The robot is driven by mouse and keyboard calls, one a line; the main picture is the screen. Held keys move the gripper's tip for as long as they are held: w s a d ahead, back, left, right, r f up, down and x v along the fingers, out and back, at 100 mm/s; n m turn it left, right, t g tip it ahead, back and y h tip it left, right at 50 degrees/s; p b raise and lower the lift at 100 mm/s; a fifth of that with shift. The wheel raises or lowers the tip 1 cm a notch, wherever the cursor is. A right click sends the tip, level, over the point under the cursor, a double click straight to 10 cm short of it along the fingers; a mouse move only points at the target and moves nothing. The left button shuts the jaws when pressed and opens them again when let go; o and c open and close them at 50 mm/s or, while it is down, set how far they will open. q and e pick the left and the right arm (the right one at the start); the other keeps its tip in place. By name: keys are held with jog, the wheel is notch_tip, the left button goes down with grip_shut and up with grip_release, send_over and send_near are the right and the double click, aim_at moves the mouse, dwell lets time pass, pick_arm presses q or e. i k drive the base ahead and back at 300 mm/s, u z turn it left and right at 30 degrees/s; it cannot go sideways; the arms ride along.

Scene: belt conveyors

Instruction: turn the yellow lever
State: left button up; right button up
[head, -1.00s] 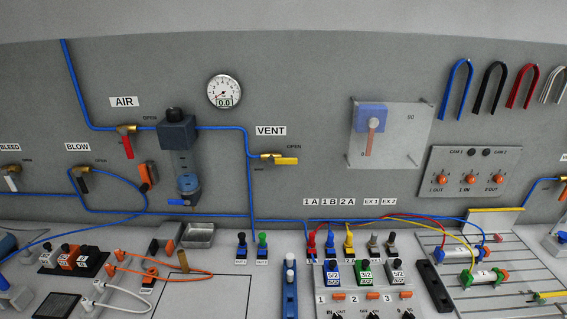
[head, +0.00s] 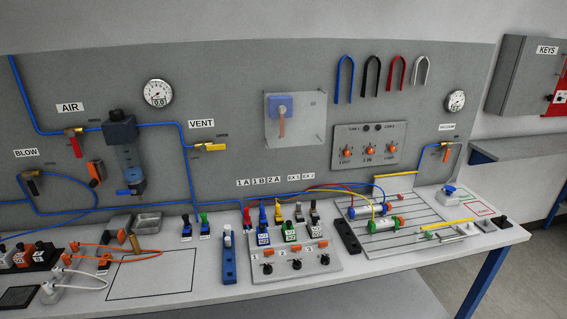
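The yellow lever (head: 214,147) is on the brass valve under the VENT label (head: 201,123), on the grey back panel left of centre in the head view. It lies about level and points right from the valve body (head: 199,148). A blue air line (head: 187,165) runs down close to the valve's left. Neither of my grippers is in view, so nothing of mine is seen touching the lever.
A red lever (head: 76,147) hangs under the AIR label, left of a filter unit (head: 125,150). Coloured plugs and a switch block (head: 290,262) stand on the bench below. The panel around the yellow lever looks clear.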

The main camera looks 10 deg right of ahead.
aim_at(203, 148)
jog(key=z, duration=0.05)
jog(key=k, duration=0.45)
jog(key=z, duration=1.1)
jog(key=i, duration=1.3)
jog(key=u, duration=0.8)
